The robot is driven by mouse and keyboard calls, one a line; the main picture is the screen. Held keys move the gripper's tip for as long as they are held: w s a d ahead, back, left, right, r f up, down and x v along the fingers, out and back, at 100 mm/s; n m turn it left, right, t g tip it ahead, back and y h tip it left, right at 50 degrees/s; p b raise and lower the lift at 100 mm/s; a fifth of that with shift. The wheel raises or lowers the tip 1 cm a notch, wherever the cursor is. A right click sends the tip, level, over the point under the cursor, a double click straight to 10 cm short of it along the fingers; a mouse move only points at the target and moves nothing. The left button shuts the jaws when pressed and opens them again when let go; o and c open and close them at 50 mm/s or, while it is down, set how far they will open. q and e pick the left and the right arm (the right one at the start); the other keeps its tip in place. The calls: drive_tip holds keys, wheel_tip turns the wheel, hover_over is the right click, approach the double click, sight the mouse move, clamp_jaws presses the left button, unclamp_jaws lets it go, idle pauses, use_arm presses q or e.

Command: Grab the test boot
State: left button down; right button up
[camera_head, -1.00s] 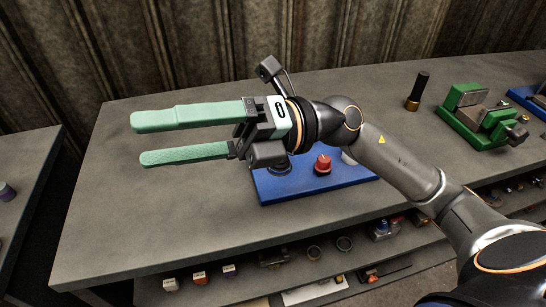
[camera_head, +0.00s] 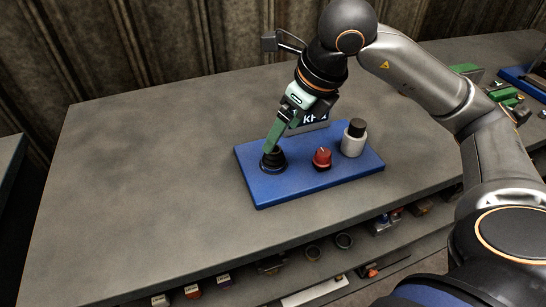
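A black, ring-like part that looks like the test boot (camera_head: 273,162) sits at the left end of a blue board (camera_head: 312,188) on the grey table. My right gripper (camera_head: 271,150) comes in from the right and points down, with its green fingertips at the top of this black part. The fingers overlap from this angle, so whether they are apart or closed on it cannot be told. My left gripper is out of view.
A red knob-like part (camera_head: 321,158) and a grey cylinder with a black top (camera_head: 353,139) stand on the same board, to the right. A lettered plate is partly behind my gripper. The table's left half is clear. A lower shelf (camera_head: 300,273) holds small parts.

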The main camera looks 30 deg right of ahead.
sight(272, 153)
drive_tip(key=x, duration=0.8)
drive_tip(key=shift+s+b, duration=0.15)
drive_tip(key=shift+b, duration=0.25)
clamp_jaws()
idle(0.3)
